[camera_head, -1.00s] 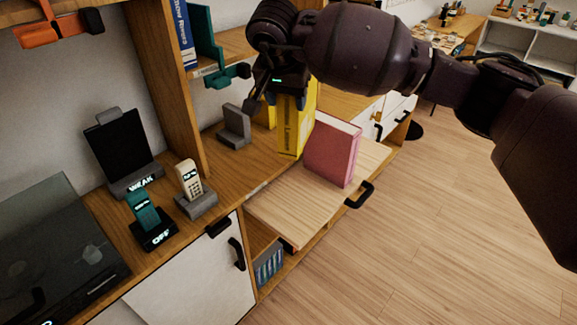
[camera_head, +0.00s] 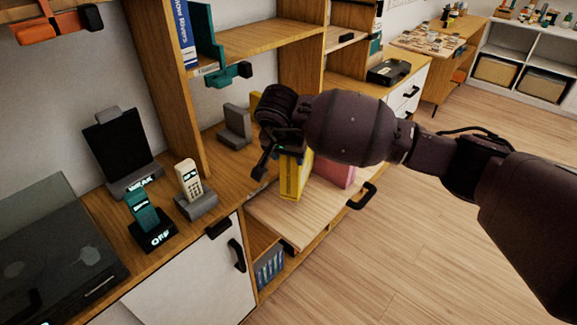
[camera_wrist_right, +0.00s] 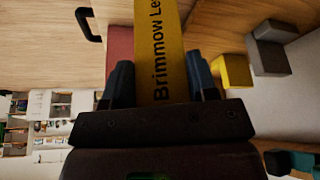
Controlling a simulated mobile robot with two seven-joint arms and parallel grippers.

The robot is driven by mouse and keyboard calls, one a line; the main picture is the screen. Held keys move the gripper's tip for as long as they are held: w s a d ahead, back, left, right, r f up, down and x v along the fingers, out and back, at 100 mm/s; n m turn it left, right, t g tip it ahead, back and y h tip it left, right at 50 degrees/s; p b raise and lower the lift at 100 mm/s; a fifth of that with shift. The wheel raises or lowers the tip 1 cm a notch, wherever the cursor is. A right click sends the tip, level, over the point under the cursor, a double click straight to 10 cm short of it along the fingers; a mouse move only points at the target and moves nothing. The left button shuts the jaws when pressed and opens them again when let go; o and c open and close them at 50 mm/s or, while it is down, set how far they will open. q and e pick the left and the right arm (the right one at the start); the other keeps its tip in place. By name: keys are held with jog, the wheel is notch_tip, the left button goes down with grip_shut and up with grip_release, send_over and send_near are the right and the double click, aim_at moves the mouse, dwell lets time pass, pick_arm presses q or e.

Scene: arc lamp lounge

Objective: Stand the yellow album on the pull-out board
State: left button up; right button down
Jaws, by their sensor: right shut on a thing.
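The yellow album (camera_head: 292,178) is upright, spine toward me, over the pull-out board (camera_head: 290,220). Its lower end appears at board level; I cannot tell if it touches. My right gripper (camera_head: 284,150) is shut on its upper part, from above. In the right wrist view the album (camera_wrist_right: 160,40), lettered "Brimmow Le", lies between the fingers of the gripper (camera_wrist_right: 160,82). A pink album (camera_head: 338,173) stands on the board just right of the yellow one, partly hidden by my right arm. My left gripper is not in view.
The board has a black handle (camera_head: 361,196) at its front right. A grey bookend (camera_head: 235,126) stands behind on the cabinet top, with a yellow block (camera_wrist_right: 233,71) near it. A cordless phone (camera_head: 189,180) stands left. The board's front left part is clear.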

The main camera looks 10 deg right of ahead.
aim_at(289, 168)
jog(key=shift+f, duration=1.95)
jog(key=shift+c, duration=2)
grip_release()
jog(key=shift+s+r, duration=0.1)
jog(key=shift+r, duration=0.3)
jog(key=p+v, duration=0.1)
jog(key=v, duration=1)
jog(key=shift+s+r, duration=0.1)
jog(key=shift+r, duration=0.05)
